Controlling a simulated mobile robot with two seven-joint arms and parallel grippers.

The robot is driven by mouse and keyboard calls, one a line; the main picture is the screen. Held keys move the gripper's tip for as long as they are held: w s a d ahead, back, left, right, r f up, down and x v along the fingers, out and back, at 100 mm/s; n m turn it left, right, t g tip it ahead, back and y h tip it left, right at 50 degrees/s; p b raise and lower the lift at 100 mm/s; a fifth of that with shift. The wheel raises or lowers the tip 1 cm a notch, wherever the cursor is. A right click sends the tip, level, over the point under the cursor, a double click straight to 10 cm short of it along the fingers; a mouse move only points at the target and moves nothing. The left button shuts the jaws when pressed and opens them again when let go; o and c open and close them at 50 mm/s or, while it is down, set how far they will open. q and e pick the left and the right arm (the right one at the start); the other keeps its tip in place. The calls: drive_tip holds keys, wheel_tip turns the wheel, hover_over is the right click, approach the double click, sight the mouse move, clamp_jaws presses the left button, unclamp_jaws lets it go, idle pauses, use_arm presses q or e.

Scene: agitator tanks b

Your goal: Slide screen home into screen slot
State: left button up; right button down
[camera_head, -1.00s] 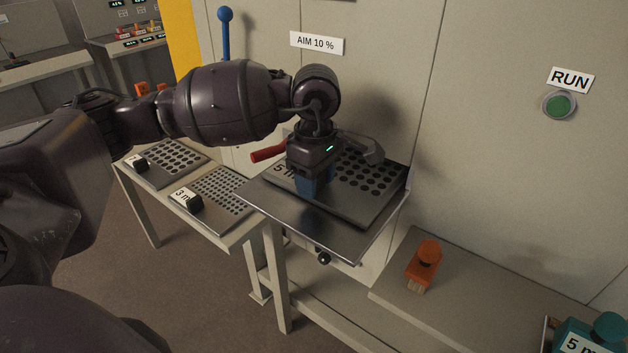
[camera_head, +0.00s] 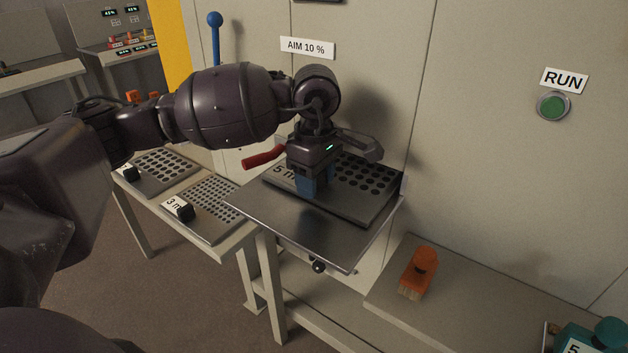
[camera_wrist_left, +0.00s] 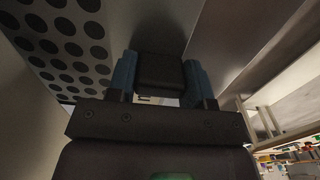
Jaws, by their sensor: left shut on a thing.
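The perforated screen with large round holes and a "5 m" label (camera_head: 366,182) lies on a metal tray (camera_head: 300,225) against the beige machine wall. My left gripper (camera_head: 313,190) is over the screen's near left part, pointing down. Its blue fingers are shut on the screen's dark handle block, seen between them in the left wrist view (camera_wrist_left: 160,72). The screen's holes also show in that view (camera_wrist_left: 62,38). The slot itself is hidden or cannot be made out behind my arm. My right gripper does not show.
A red handle (camera_head: 263,157) sticks out left of my gripper. Two other screens, one marked "3 m" (camera_head: 212,207), lie on a side table. An orange brush (camera_head: 418,272) lies on the lower right shelf. A green RUN button (camera_head: 552,106) is on the wall.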

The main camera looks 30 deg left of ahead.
use_arm(q)
drive_tip(key=shift+w+d+b, duration=0.1)
drive_tip(key=shift+w+b, duration=0.2)
drive_tip(key=shift+w, duration=0.45)
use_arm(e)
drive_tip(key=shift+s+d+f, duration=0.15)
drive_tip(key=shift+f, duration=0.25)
use_arm(q)
drive_tip(key=shift+w+d+b, duration=0.1)
drive_tip(key=shift+w+b, duration=0.35)
drive_tip(key=shift+w, duration=0.6)
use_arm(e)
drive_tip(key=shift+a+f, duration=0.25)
use_arm(q)
drive_tip(key=shift+w, duration=0.5)
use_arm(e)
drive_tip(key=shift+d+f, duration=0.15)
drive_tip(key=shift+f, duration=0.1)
use_arm(q)
drive_tip(key=shift+w+b, duration=0.25)
drive_tip(key=shift+b, duration=0.1)
drive_tip(key=shift+s+r, duration=0.15)
drive_tip(key=shift+s, duration=0.1)
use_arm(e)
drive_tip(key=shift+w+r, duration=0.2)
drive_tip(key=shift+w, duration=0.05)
